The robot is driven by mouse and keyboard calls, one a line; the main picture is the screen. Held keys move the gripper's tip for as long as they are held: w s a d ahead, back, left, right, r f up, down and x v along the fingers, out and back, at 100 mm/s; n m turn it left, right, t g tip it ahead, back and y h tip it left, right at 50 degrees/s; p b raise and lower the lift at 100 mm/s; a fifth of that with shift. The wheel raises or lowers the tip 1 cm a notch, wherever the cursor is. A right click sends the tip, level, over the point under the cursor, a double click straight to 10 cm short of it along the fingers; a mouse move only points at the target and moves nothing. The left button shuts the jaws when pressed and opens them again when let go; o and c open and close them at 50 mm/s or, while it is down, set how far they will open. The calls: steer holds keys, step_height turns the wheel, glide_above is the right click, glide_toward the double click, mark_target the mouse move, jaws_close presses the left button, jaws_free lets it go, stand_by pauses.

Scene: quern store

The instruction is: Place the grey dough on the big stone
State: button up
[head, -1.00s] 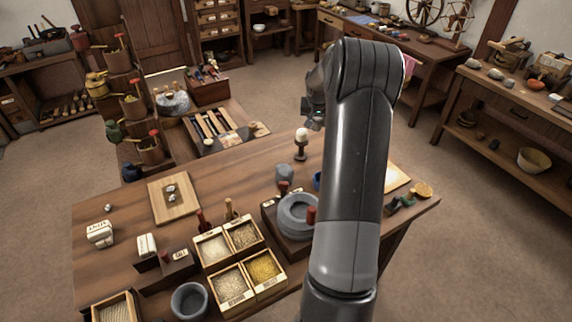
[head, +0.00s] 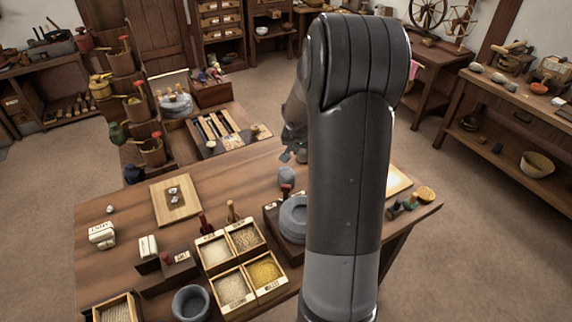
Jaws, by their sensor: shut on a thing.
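My gripper (head: 290,156) is partly in view past the left edge of my arm, above the far side of the main table. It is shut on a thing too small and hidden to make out. A round grey stone (head: 294,222) with a hollowed top sits in a dark wooden frame, its right side hidden by my arm. I cannot tell which grey thing is the dough. Small grey pieces (head: 174,194) lie on a wooden board (head: 182,213).
Open grain boxes (head: 240,265) and a grey bowl (head: 190,302) fill the front of the table (head: 125,205). White labelled blocks (head: 102,235) stand at left. Another round stone (head: 176,105) sits on the far stand. Table space right of the board is clear.

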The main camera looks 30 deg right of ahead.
steer(key=w+a+f, duration=0.1)
steer(key=w, duration=0.1)
steer(key=w+a+f, duration=0.2)
steer(key=shift+w+a+f, duration=0.2)
steer(key=shift+a, duration=0.05)
steer(key=shift+w+f, duration=0.1)
steer(key=shift+f, duration=1.95)
steer(key=shift+f, duration=0.15)
steer(key=o, duration=1)
